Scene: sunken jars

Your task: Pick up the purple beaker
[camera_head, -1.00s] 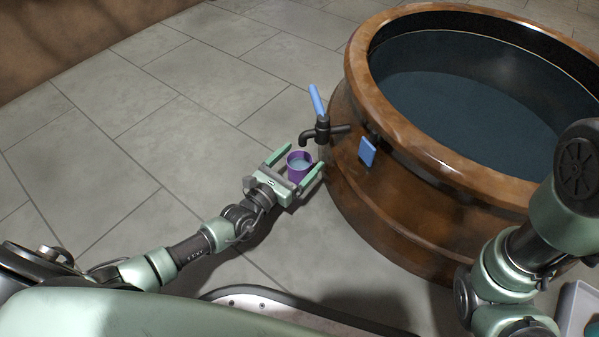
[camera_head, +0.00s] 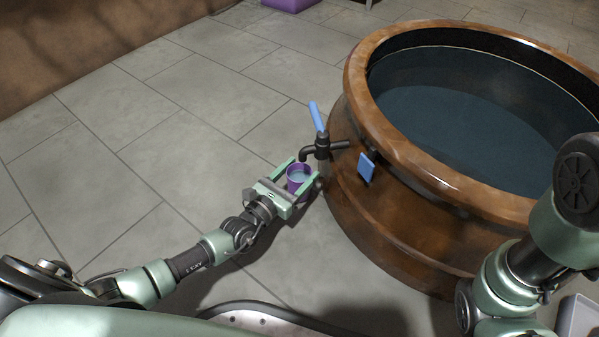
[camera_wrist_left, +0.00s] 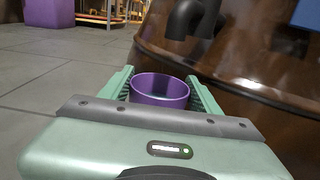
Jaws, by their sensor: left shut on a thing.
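The purple beaker (camera_head: 297,184) is small and open-topped, with pale bluish contents showing inside in the head view. It is just below the tap, beside the large wooden tub. My left gripper (camera_head: 299,173) is shut on the beaker, one green finger on each side of it. In the left wrist view the beaker (camera_wrist_left: 160,90) sits upright between the two fingers (camera_wrist_left: 160,92); its lower part is hidden behind the gripper body. My right arm shows at the right of the head view, but its gripper is out of view.
A dark tap (camera_head: 322,150) with a blue handle sticks out from the wooden tub (camera_head: 400,215), close above the beaker. A blue tag (camera_head: 366,166) is on the tub. A purple block (camera_head: 290,4) lies far back. The tiled floor at left is clear.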

